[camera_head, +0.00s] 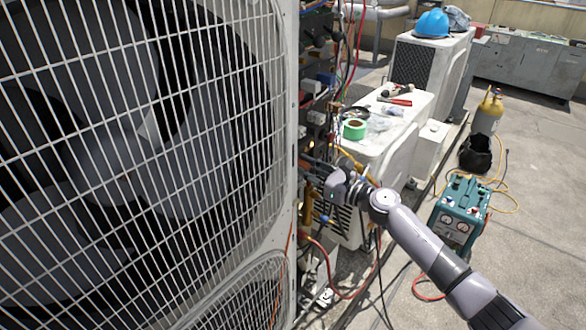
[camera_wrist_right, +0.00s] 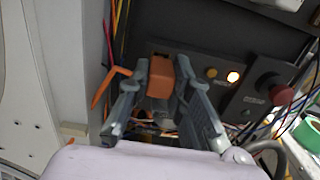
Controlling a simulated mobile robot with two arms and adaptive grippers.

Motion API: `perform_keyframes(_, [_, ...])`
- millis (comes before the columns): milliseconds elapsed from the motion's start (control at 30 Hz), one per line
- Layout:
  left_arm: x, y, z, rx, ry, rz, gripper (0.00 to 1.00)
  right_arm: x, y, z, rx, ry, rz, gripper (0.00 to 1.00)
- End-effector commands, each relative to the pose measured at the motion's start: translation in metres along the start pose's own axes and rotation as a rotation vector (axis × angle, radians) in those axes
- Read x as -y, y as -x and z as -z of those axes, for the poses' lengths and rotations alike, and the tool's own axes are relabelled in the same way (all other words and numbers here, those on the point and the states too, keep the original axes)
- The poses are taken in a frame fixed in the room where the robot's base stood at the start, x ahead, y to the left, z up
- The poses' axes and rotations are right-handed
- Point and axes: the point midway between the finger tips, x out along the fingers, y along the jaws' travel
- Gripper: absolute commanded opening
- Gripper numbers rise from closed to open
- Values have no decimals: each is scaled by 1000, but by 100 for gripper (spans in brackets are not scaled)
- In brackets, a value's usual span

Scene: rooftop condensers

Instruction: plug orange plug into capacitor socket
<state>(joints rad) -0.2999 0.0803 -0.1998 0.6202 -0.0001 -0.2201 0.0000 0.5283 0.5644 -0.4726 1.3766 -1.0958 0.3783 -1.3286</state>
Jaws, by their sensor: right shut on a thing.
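My right gripper (camera_wrist_right: 161,72) is shut on the orange plug (camera_wrist_right: 160,78), a small block between its two fingertips in the right wrist view. The plug is in front of a dark grey panel, close to its lower edge; I cannot tell whether it touches anything. In the head view my right gripper (camera_head: 322,180) reaches into the open side of the condenser, and the plug cannot be made out there. I cannot pick out the capacitor socket in either view. My left gripper is not in view.
The dark panel (camera_wrist_right: 219,92) carries a lit lamp (camera_wrist_right: 233,76), an amber button (camera_wrist_right: 211,72) and a red knob (camera_wrist_right: 272,88). Loose wires hang nearby. A large fan grille (camera_head: 140,150) fills the left. Green tape (camera_head: 354,129) lies on a white unit behind my arm.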

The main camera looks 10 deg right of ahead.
Motion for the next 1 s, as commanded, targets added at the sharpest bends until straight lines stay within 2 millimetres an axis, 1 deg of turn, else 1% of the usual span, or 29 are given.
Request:
perform_keyframes(267, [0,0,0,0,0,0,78,0,-1,0,1,0,0,0])
perform_keyframes(1000, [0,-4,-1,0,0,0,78,0,-12,0,1,-1,0,0])
